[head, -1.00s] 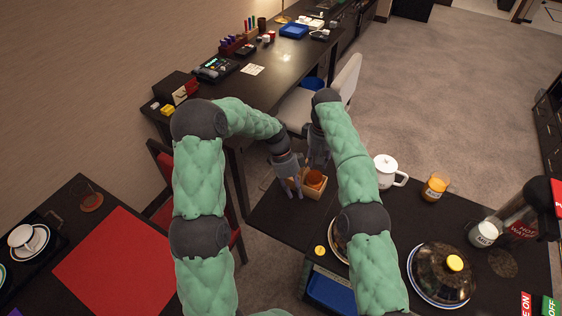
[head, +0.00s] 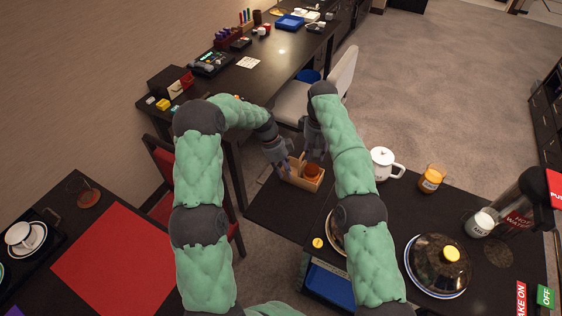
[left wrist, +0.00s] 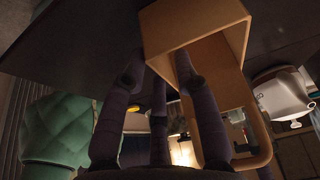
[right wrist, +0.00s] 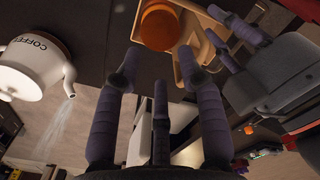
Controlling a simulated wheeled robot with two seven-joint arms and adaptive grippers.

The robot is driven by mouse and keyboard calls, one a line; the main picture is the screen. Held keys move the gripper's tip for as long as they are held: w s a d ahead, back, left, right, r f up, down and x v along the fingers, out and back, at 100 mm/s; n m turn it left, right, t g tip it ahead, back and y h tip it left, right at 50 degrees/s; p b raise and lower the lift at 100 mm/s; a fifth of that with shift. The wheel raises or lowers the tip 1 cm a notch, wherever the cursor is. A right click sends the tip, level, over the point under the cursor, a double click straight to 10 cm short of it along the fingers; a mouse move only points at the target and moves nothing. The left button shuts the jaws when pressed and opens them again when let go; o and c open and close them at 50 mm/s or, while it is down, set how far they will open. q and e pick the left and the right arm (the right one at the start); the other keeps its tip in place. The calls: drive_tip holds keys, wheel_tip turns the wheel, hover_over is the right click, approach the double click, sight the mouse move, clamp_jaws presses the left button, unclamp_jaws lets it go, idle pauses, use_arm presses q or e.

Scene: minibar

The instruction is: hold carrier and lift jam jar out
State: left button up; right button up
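The wooden carrier (head: 303,182) stands on the dark counter, with the orange-lidded jam jar (head: 313,170) in its right part. My left gripper (head: 286,167) is at the carrier's left end. In the left wrist view its fingers (left wrist: 160,78) are apart, close over the carrier (left wrist: 225,50) and its handle; whether they touch is unclear. My right gripper (head: 314,158) is above the jar, partly hidden by its own arm. In the right wrist view its fingers (right wrist: 160,78) are spread and empty, with the jar (right wrist: 159,28) beyond their tips.
A white coffee pot (head: 383,162) stands right of the carrier, close to my right arm. An orange jar (head: 432,179), a milk jug (head: 482,222) and a domed dish (head: 438,265) are further right. A chair (head: 340,85) stands behind.

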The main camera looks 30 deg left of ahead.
sight(288, 182)
use_arm(q)
drive_tip(key=shift+x, duration=1.6)
clamp_jaws()
